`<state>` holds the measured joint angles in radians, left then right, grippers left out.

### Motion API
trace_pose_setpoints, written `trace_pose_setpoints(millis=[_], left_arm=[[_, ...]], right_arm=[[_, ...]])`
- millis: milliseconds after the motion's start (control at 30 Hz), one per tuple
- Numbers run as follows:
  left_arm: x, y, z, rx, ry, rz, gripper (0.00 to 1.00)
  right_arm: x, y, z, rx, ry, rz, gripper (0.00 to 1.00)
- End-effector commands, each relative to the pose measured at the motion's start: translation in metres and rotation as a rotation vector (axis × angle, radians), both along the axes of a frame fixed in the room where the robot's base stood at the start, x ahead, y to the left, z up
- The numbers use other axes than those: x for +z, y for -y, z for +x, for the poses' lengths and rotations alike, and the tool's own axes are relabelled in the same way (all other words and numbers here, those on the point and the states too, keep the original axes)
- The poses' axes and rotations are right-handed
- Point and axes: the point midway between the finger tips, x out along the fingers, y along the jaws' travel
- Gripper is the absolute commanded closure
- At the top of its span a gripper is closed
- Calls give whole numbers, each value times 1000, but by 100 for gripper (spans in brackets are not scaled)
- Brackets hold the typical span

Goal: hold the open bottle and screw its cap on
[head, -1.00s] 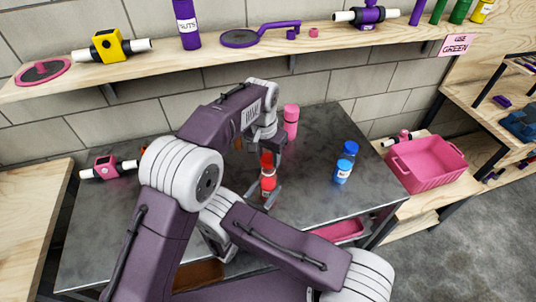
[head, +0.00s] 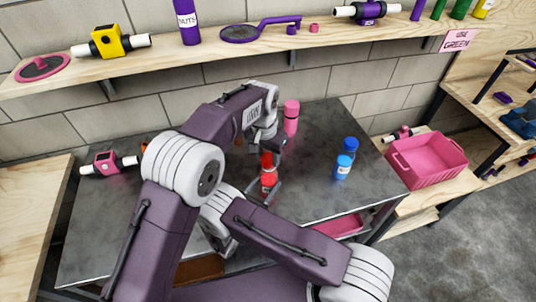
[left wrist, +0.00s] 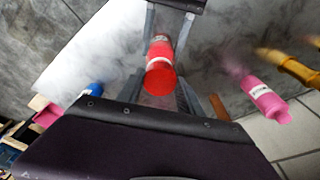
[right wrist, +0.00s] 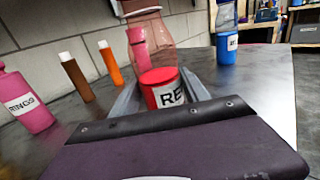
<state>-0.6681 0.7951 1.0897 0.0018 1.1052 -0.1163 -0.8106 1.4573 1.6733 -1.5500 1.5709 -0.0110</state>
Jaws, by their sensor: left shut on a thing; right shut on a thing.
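A clear bottle with red contents and a white label starting "RE" (right wrist: 172,97) stands between the fingers of my right gripper (right wrist: 155,85). In the head view the bottle (head: 268,181) is upright at the middle of the grey table. My right gripper (head: 263,192) is shut on it from the front. A red cap (head: 266,160) is directly above the bottle, in line with its neck. My left gripper (head: 270,150) is shut on the cap from above. The cap's round red top (left wrist: 160,80) fills the left wrist view's middle. I cannot tell whether cap and neck touch.
A pink bottle (head: 291,118) stands behind the grippers. A pink crate (head: 430,163) is at the table's right. A pink device (head: 107,163) lies at the left. Brown and orange bottles (right wrist: 110,63) stand behind.

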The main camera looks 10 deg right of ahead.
Motion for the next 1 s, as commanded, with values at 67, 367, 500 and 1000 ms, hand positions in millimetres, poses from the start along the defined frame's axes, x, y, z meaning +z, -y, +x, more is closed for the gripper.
trace_pose_setpoints(millis=[67,367,500,1000], left_arm=[[0,0,0,0,0,0,94],[-1,0,0,0,0,0,94],[-4,0,0,0,0,0,94],[-11,0,1,-66,0,0,94]], right_arm=[[0,0,0,0,1,-1,100],[0,0,0,0,1,-1,100],[0,0,0,0,1,-1,100],[0,0,0,0,1,-1,100]])
